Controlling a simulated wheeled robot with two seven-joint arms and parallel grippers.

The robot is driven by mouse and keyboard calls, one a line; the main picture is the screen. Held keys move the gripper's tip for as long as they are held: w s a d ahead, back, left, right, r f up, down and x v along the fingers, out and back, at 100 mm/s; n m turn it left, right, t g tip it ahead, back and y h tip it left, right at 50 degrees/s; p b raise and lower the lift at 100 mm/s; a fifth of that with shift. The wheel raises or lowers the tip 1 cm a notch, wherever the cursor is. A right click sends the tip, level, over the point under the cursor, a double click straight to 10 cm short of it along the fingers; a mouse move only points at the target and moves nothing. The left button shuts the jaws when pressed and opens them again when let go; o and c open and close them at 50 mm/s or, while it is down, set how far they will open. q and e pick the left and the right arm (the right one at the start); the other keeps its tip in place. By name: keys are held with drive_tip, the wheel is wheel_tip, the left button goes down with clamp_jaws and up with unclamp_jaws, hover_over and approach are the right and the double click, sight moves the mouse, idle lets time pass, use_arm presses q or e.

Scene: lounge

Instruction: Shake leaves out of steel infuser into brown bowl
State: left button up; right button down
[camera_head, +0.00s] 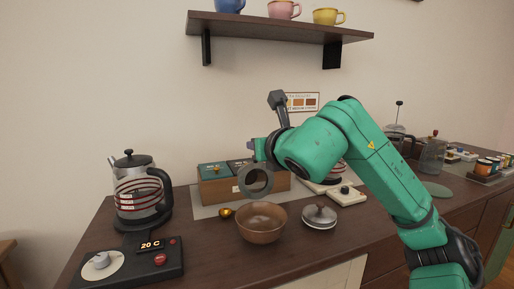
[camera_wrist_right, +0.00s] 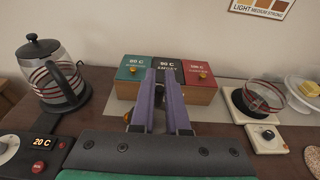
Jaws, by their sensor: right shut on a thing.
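The steel infuser (camera_head: 256,181) is a grey, round, hollow cup. It is tipped on its side in the head view, its open mouth toward the camera. My right gripper (camera_head: 256,152) is shut on it and holds it above the brown bowl (camera_head: 262,223), clear of the rim. In the right wrist view my purple fingers (camera_wrist_right: 163,105) are close together, and they and the wrist hide most of the infuser. The brown bowl stands on the dark counter. No leaves can be made out in either view. My left gripper is not in view.
A grey lid (camera_head: 319,214) lies right of the bowl, and a small gold scoop (camera_head: 226,212) lies left of it. A tea box (camera_head: 216,191) stands behind. A glass kettle (camera_head: 138,193) and its control base (camera_head: 128,262) are at left. A shelf (camera_head: 280,27) hangs above.

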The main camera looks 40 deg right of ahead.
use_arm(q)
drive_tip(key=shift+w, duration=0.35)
use_arm(e)
drive_tip(key=shift+s, duration=0.1)
idle(0.3)
use_arm(q)
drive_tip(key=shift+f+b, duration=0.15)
drive_tip(key=shift+b, duration=0.2)
idle(0.4)
use_arm(e)
drive_tip(key=shift+s+a+r+t, duration=0.1)
drive_tip(key=shift+s+r+t, duration=0.05)
drive_tip(key=shift+t, duration=0.15)
use_arm(q)
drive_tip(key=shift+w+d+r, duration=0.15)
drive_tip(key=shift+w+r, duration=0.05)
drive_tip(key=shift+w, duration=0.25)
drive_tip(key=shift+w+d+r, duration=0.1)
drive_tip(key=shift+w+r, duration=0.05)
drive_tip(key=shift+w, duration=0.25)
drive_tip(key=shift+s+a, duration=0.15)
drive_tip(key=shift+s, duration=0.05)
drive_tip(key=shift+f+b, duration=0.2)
drive_tip(key=shift+b, duration=0.1)
